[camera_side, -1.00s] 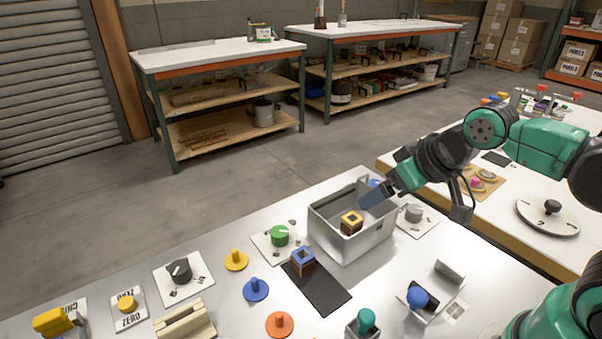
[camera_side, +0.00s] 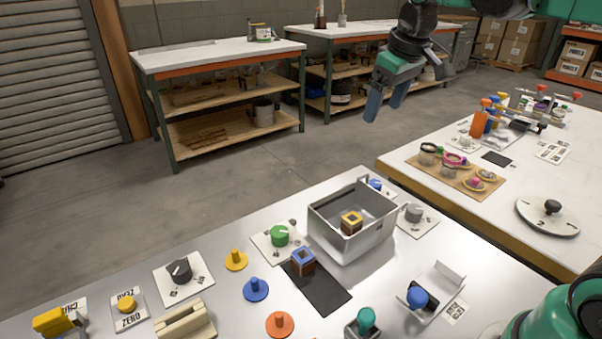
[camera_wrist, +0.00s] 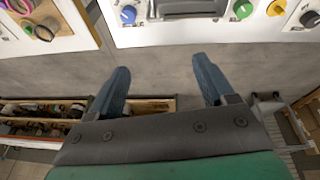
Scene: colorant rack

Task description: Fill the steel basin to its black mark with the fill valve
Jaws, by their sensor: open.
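The steel basin (camera_side: 370,238) stands on the near bench, and its edge shows at the top of the wrist view (camera_wrist: 190,8). A small brown block with a yellow rim (camera_side: 351,224) sits inside it. I cannot make out the water level or the black mark. Dial knobs stand around the basin: green (camera_side: 280,236) at left, grey (camera_side: 414,212) at right, blue (camera_side: 375,184) behind. I cannot tell which is the fill valve. My gripper (camera_side: 385,108) is open and empty, high beyond the basin, touching nothing. Both fingers (camera_wrist: 162,72) show apart in the wrist view.
A brown block with a blue rim (camera_side: 303,262) is on a black mat (camera_side: 325,291). A dark knob (camera_side: 180,270), colored pegs and a blue ball (camera_side: 417,297) share the bench. A second bench (camera_side: 470,215) at right holds rings, bottles and a round dial.

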